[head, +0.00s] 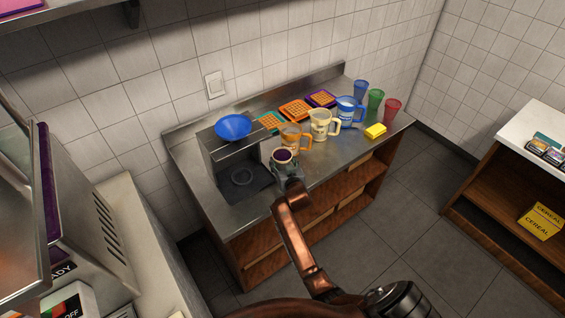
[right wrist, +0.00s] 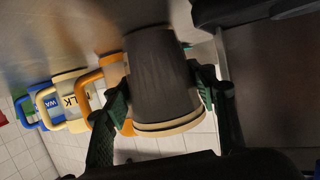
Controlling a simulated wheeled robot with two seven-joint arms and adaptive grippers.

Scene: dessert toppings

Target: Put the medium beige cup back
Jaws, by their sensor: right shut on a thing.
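My right gripper (head: 287,172) is shut on a beige-rimmed cup (head: 284,154) at the front edge of the steel counter (head: 228,212). The cup is upright, with a dark purple inside. In the right wrist view, which is upside down, the cup (right wrist: 160,72) has a dark grey body and a pale rim. The green fingers of the gripper (right wrist: 163,95) grip its two sides. I cannot tell whether its base touches the counter. My left gripper is not in view.
A coffee-machine-like unit (head: 219,160) with a blue bowl (head: 233,127) stands left of the cup. Orange (head: 291,137), cream (head: 319,124) and blue (head: 346,112) jugs stand to the right. Behind are waffle trays (head: 295,110). Coloured cups (head: 375,104) and a yellow sponge (head: 375,131) are farther right.

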